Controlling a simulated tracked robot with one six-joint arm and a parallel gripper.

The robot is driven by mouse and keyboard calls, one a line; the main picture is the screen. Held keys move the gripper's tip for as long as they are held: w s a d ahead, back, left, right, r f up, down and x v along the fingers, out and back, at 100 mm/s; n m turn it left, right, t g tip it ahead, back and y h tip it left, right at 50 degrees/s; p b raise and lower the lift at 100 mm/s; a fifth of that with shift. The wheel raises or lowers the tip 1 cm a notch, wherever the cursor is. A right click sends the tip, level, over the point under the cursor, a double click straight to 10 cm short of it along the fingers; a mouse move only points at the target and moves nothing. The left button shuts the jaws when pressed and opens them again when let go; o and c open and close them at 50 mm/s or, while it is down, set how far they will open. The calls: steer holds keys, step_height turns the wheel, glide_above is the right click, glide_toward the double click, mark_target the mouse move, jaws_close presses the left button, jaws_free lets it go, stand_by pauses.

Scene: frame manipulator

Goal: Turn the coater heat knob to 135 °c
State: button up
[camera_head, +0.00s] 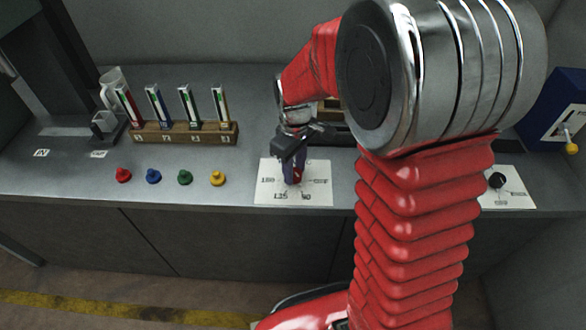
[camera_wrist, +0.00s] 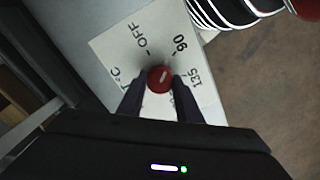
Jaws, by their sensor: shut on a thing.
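The heat knob is a small red knob (camera_wrist: 160,78) with a white mark on its top. It stands on a white dial plate (camera_head: 265,196), which also shows in the wrist view (camera_wrist: 112,42). The labels OFF, 90, 135 and part of a °C mark show in the wrist view; 180 shows in the head view. The knob's white mark slants toward the upper right, roughly toward 90; I cannot tell its exact setting. My gripper (camera_wrist: 160,82) is shut on the knob, one dark finger on each side. In the head view, my gripper (camera_head: 293,178) hides most of the knob.
Red, blue, green and yellow pegs (camera_head: 184,178) stand left of the plate. Behind them is a wooden rack (camera_head: 180,138) with several coloured vials. A second plate with a black knob (camera_head: 497,180) and a blue box (camera_head: 555,105) are at right. My arm hides the middle counter.

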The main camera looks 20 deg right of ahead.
steer(key=m, duration=0.7)
steer(key=shift+w+r, duration=0.1)
steer(key=shift+w, duration=0.1)
steer(key=m, duration=0.6)
steer(key=shift+m, duration=0.4)
steer(key=o, duration=1)
steer(key=shift+s, duration=0.1)
steer(key=shift+o, duration=0.2)
step_height(320, 180, up, 14)
steer(key=shift+f, duration=0.2)
